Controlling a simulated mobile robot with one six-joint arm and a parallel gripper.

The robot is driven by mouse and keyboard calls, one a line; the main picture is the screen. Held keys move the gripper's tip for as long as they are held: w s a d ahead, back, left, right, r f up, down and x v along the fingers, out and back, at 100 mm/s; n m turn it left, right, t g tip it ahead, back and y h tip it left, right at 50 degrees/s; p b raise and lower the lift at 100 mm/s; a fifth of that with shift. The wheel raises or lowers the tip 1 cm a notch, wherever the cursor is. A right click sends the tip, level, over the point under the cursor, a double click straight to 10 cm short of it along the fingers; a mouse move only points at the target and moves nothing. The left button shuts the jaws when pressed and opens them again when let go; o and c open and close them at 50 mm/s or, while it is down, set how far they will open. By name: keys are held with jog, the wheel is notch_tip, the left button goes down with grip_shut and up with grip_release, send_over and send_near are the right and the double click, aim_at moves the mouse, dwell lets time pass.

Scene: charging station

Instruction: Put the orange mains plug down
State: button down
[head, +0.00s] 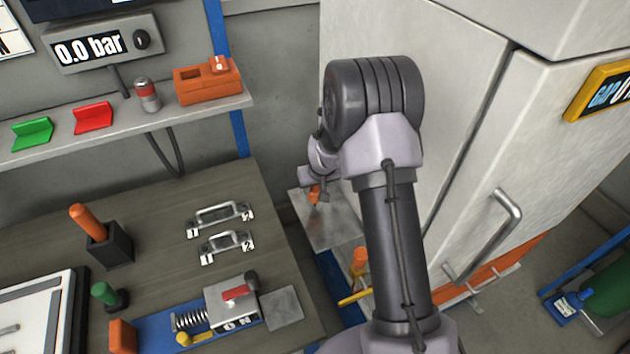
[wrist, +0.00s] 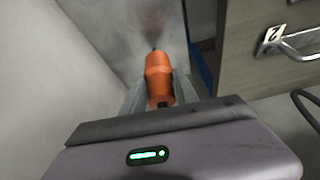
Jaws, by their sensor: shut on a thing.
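The orange mains plug (wrist: 158,78) is between the two grey fingers of my gripper (wrist: 159,92) in the wrist view. Its dark tip points away from me toward a pale grey surface; I cannot tell whether it touches. In the head view the plug (head: 315,195) is a small orange piece under my gripper (head: 312,184). It hangs over a grey metal plate (head: 334,226) between the workbench and the white cabinet. My gripper is shut on the plug. My arm hides part of the area to the right of it.
The workbench (head: 150,215) with numbered drawer handles stands left, and the white cabinet (head: 455,130) stands close on the right. An orange knob (head: 359,257) with a yellow bar sits below the plate. A shelf (head: 200,112) holds an orange block (head: 205,86) and a can.

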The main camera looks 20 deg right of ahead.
jog(key=w, duration=0.1)
jog(key=w+d, duration=0.1)
jog(key=w, duration=0.1)
jog(key=shift+d+f, duration=0.15)
jog(key=shift+f, duration=0.2)
jog(key=shift+w+d+f+b, duration=0.1)
jog(key=shift+w+f+b, duration=0.05)
jog(key=shift+f+b, duration=0.7)
jog(key=shift+f, duration=0.85)
jog(key=shift+f, duration=0.15)
jog(key=c, duration=0.9)
grip_release()
jog(key=shift+c, duration=0.2)
